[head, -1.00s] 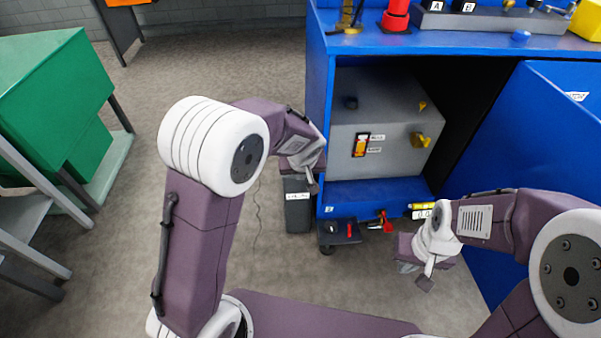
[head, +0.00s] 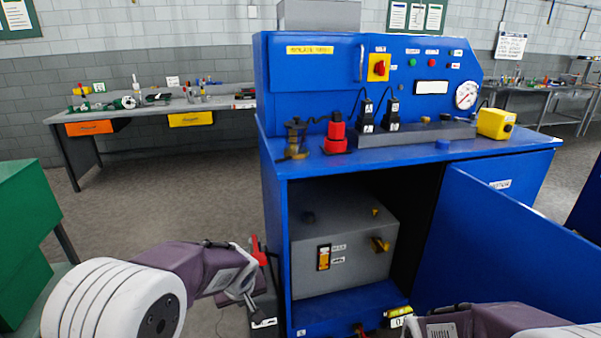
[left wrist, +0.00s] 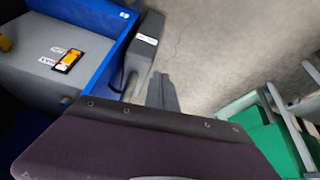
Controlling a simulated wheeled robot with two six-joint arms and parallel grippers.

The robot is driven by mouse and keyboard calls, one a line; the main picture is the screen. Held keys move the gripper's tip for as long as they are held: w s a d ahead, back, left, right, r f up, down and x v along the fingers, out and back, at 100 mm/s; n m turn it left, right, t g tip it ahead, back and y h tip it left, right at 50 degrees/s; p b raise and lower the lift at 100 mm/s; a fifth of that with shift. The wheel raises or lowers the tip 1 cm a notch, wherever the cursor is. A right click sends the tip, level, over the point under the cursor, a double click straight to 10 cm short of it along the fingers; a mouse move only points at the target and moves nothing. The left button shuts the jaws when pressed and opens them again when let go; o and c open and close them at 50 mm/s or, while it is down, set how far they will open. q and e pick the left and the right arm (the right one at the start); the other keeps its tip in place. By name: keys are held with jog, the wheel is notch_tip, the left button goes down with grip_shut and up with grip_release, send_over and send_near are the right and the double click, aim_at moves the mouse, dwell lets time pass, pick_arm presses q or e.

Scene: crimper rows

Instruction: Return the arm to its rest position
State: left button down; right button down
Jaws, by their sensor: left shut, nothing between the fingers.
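My left gripper (head: 249,298) is at the lower left of the head view, in front of the left edge of the blue cabinet. It points down and holds nothing. Part of my right arm shows at the bottom right edge of the head view, in front of the open cabinet door. My right gripper is below the picture and hidden.
The blue cabinet (head: 277,230) stands ahead, its door (head: 500,235) swung open to the right. A grey box (head: 345,265) sits inside.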

pick_arm(q)
jog(key=s+a+f+m+g+h, duration=0.1)
jog(key=s+f+m+g, duration=0.15)
jog(key=s, duration=0.75)
jog(key=s+a+f+m+g+h, duration=0.1)
jog(key=s+f, duration=0.2)
jog(key=s, duration=0.6)
notch_tip(320, 180, up, 20)
jog(key=m+p, duration=0.1)
jog(key=p, duration=1.9)
jog(key=shift+w+d+r, duration=0.15)
jog(key=shift+d+r, duration=0.05)
